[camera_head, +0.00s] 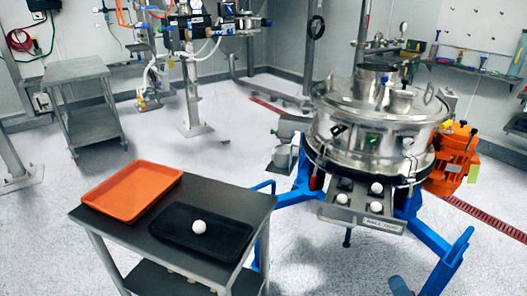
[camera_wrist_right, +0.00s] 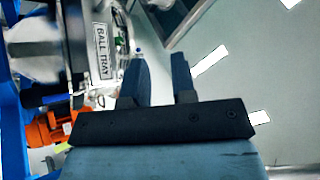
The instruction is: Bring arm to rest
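My right gripper (camera_wrist_right: 160,82) shows in the right wrist view. Its two dark fingers stand apart with an empty gap between them, so it is open. The ball tray label (camera_wrist_right: 102,50) shows on its side beyond and to the left of the fingers, apart from them. I cannot make out the right gripper clearly in the head view. My left gripper is not in view. In the head view, the ball tray (camera_head: 350,215) under the steel sifter (camera_head: 372,115) holds several white balls.
A dark cart (camera_head: 190,265) at front left carries an orange tray (camera_head: 132,190) and a black tray (camera_head: 225,250) with one white ball (camera_head: 199,227). The sifter stands on blue legs (camera_head: 430,240) beside an orange motor (camera_head: 452,165).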

